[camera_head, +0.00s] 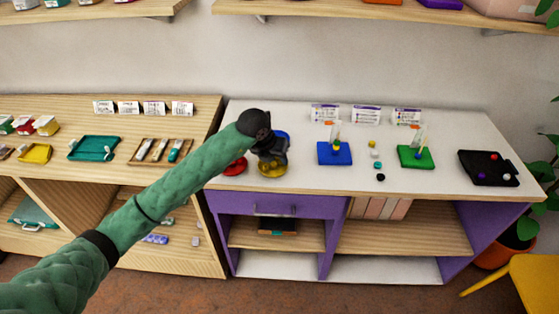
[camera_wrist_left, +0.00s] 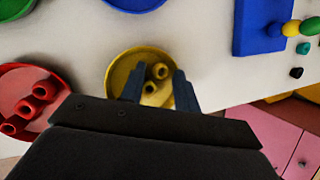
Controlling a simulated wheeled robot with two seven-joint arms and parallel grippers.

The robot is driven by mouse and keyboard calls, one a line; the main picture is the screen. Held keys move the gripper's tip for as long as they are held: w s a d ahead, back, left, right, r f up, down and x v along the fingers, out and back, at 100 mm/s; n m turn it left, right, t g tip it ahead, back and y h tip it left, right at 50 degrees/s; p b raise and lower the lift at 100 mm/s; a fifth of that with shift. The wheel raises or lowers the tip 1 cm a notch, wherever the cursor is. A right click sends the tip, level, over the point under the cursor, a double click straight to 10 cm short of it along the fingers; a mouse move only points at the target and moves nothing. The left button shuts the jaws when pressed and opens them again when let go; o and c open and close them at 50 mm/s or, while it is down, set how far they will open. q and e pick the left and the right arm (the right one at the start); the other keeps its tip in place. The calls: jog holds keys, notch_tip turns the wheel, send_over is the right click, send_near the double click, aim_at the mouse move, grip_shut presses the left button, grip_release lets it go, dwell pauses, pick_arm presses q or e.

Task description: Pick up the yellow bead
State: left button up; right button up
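A round yellow dish (camera_wrist_left: 113,76) holds a few yellow tube beads (camera_wrist_left: 160,71) in the left wrist view. In the head view the yellow dish (camera_head: 271,171) is partly hidden behind my gripper. My left gripper (camera_wrist_left: 158,76) is open, with its two dark fingers apart over the dish, one on each side of the beads. It also shows in the head view (camera_head: 272,156), pointing down at the dish. Whether the fingers touch the dish is unclear. My right gripper is in neither view.
A red dish (camera_head: 236,167) with red beads stands left of the yellow one, a blue dish (camera_head: 283,136) behind. A blue board (camera_head: 325,156) with a beaded peg, a green board (camera_head: 408,162) and a black tray (camera_head: 478,172) stand to the right. Loose beads lie between the boards.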

pick_arm(q)
jog(key=shift+f, duration=0.2)
grip_shut()
dwell(0.3)
